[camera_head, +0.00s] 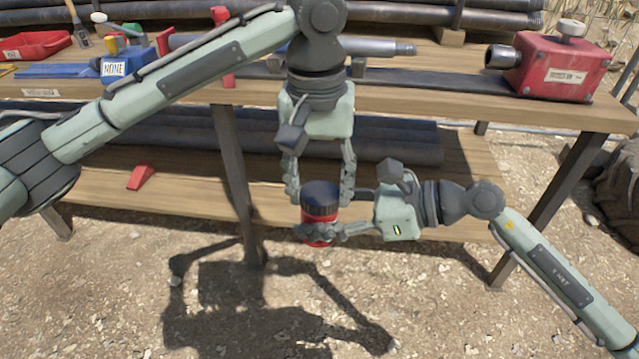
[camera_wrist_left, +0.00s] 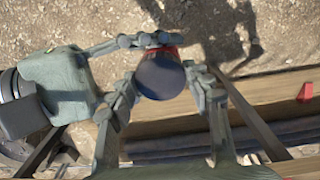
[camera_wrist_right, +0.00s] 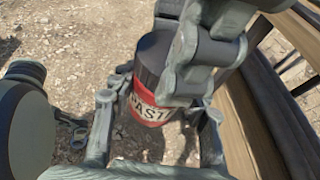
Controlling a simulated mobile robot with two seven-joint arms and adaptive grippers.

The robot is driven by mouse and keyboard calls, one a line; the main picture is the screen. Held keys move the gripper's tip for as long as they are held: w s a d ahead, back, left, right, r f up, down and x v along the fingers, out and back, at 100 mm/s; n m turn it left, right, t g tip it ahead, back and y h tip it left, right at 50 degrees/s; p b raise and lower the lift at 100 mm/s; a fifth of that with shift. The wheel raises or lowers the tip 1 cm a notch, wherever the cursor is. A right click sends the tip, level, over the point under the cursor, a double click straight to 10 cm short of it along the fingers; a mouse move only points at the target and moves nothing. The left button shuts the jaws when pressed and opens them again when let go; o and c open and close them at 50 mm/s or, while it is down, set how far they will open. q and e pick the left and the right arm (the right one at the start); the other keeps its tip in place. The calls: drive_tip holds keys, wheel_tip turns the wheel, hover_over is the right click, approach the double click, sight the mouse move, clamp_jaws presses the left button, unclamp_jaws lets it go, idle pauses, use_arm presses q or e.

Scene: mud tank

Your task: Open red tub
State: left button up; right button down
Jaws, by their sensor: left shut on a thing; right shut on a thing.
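The red tub (camera_head: 319,214) is upright in the air in front of the workbench, with its dark lid (camera_head: 320,192) on top. In the right wrist view the tub (camera_wrist_right: 150,111) shows a white label with part of a word, "PAST". My right gripper (camera_head: 318,233) comes in from the right and is shut around the red body. My left gripper (camera_head: 320,196) points down from above and is shut on the lid, one finger on each side. In the left wrist view the lid (camera_wrist_left: 160,78) sits between its fingers and hides most of the body.
The wooden workbench (camera_head: 420,91) stands behind, with dark pipes on its lower shelf (camera_head: 455,200). A red vise-like box (camera_head: 560,68) is at its right end. A red wedge (camera_head: 142,176) lies on the lower shelf.

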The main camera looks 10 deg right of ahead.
use_arm(q)
drive_tip(key=shift+w+a, duration=0.25)
use_arm(e)
drive_tip(key=shift+d, duration=0.1)
idle(0.3)
use_arm(q)
drive_tip(key=shift+r, duration=0.15)
drive_tip(key=shift+r, duration=0.8)
use_arm(e)
drive_tip(key=shift+d+f, duration=0.1)
drive_tip(key=shift+f, duration=0.05)
use_arm(q)
drive_tip(key=shift+s+d+r, duration=0.1)
drive_tip(key=shift+d+r, duration=0.05)
drive_tip(key=shift+r, duration=0.05)
